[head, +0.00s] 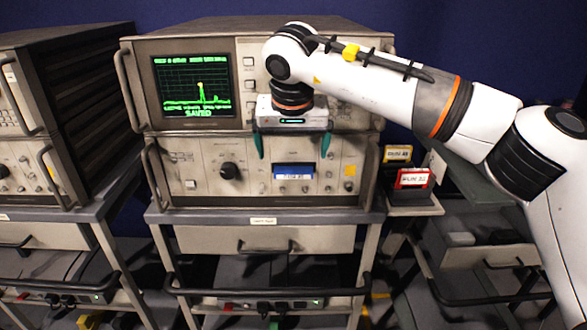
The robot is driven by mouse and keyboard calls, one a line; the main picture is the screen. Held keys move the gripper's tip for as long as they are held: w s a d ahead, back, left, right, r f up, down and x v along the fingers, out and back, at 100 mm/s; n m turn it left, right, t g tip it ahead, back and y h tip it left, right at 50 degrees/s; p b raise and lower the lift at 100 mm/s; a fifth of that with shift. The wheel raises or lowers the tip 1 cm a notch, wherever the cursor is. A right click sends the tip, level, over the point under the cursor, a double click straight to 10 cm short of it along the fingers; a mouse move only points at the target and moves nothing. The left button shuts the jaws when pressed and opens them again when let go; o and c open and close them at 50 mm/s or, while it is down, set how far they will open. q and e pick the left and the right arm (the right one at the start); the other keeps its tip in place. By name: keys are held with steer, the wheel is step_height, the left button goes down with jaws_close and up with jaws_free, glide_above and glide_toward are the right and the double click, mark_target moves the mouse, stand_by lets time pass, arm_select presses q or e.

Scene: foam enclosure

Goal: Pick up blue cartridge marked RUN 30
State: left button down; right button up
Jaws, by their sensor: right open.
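The blue cartridge (294,171) sits in the front panel of the lower instrument (205,187), with its face showing. Its label is too small to read with certainty. My right gripper (293,150) hangs in front of the panel with its fingers pointing down. Its two green-tipped fingers are apart, one at each side above the blue cartridge, and nothing is between them. I cannot tell how far in front of the panel they are. My left gripper is not in view.
An upper instrument (140,85) has a green-trace screen (193,87) reading SAVED. Yellow (398,154) and red (413,178) cartridges stand in a holder at the right. The cart (190,216) has a drawer below. Another instrument rack (70,110) stands at the left.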

mark_target(293, 171)
steer(key=x, duration=0.5)
steer(key=shift+s+d+f+b, duration=0.1)
steer(key=shift+s+f+b, duration=0.15)
steer(key=shift+b, duration=0.1)
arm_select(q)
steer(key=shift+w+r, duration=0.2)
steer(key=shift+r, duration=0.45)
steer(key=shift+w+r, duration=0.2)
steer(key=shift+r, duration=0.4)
arm_select(e)
steer(key=c, duration=1.1)
steer(key=shift+c, duration=0.3)
steer(key=shift+r, duration=0.15)
